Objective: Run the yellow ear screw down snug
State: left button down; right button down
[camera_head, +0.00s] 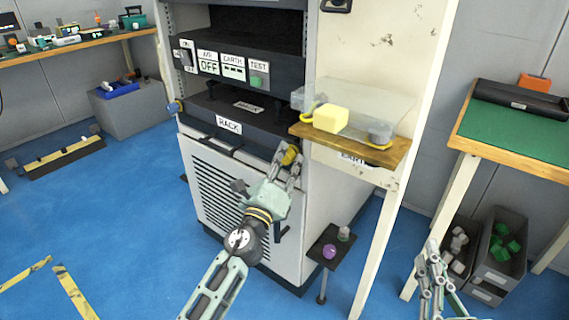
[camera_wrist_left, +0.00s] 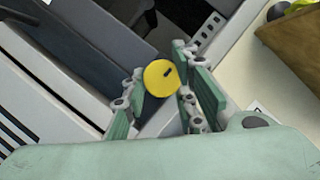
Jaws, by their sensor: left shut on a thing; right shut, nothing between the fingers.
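In the left wrist view the round yellow head (camera_wrist_left: 160,78) with a dark slot shows between the fingers (camera_wrist_left: 158,92). How far the screw is seated is hidden. My right gripper (camera_head: 432,262) is shut and empty at the lower right, well away from the rack.
A wooden shelf (camera_head: 350,147) with a yellow block (camera_head: 331,119) and a clear box juts out right of the screw. A small black stand (camera_head: 328,255) with a purple knob stands below. A green-topped table (camera_head: 520,130) and grey bins (camera_head: 497,258) are at right.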

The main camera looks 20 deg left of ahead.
pick_arm(q)
jog(key=c, duration=1.5)
grip_release()
jog(key=shift+a+f, duration=0.1)
jog(key=shift+a, duration=0.2)
jog(key=shift+d, duration=0.1)
jog(key=shift+s+f, duration=0.1)
jog(key=shift+s, duration=0.15)
jog(key=v, duration=1.1)
jog(key=shift+s, duration=0.3)
